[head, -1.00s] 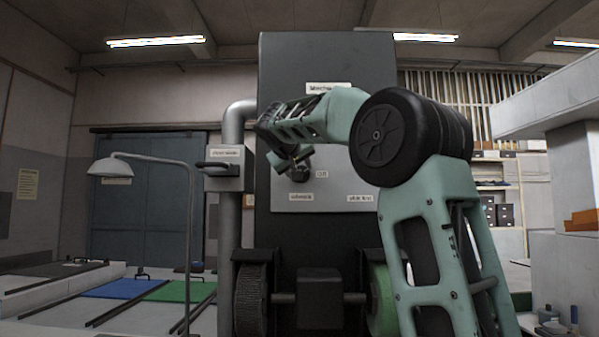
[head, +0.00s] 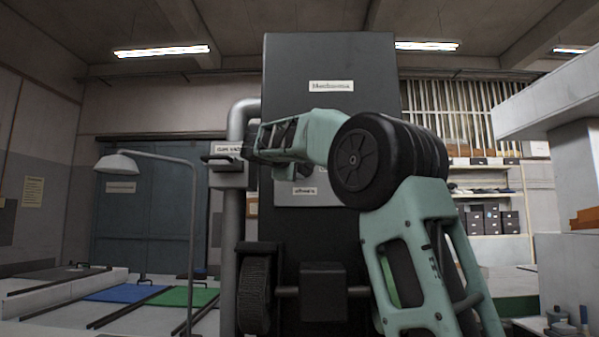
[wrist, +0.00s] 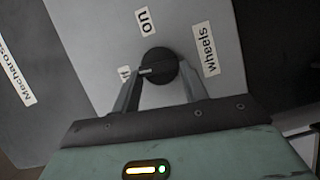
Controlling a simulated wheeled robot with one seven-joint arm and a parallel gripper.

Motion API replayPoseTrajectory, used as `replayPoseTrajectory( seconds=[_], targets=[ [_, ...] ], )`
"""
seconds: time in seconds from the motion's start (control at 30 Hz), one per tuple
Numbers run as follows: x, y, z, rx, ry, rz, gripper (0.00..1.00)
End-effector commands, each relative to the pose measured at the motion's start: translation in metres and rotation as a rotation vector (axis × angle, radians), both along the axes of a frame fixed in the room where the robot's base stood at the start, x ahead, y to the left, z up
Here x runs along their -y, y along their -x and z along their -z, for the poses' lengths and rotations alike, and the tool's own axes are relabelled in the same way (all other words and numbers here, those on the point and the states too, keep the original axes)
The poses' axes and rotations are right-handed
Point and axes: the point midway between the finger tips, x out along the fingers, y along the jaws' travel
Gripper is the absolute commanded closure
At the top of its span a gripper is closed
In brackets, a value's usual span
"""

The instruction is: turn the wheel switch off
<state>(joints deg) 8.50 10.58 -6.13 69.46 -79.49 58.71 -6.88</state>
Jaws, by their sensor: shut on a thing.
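The wheel switch is a round black knob (wrist: 158,66) on a light grey panel (wrist: 90,30), beside a "wheels" label (wrist: 206,49). A pale pointer line on the knob points left in the wrist view, toward a small label (wrist: 124,74) partly hidden by a finger. An "on" label (wrist: 145,21) sits above the knob in that view. My gripper (wrist: 160,76) is shut on the knob, one finger at each side. In the head view my arm hides the knob and fingers.
The panel is on a tall dark machine (head: 330,130) with a brush wheel (head: 254,292) low on its left. A grey pipe (head: 231,220) with a small switch box (head: 229,168) stands left of it. A lamp (head: 118,163) is further left. Shelves (head: 490,210) are behind right.

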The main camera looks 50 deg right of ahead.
Motion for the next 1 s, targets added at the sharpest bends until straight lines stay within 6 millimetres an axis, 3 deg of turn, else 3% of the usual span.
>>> replayPoseTrajectory(
  seconds=[0.83,0.87,0.9,0.93,1.0],
  targets=[
    [-0.0009,-0.0010,0.0024,-0.108,0.091,-0.003,0.79],
    [-0.0009,-0.0010,0.0024,-0.108,0.091,-0.003,0.54],
    [-0.0009,-0.0010,0.0024,-0.107,0.091,-0.003,0.43],
    [-0.0009,-0.0010,0.0025,-0.107,0.091,-0.003,0.35],
    [-0.0007,-0.0008,0.0025,-0.107,0.091,-0.003,0.35]
  ],
)
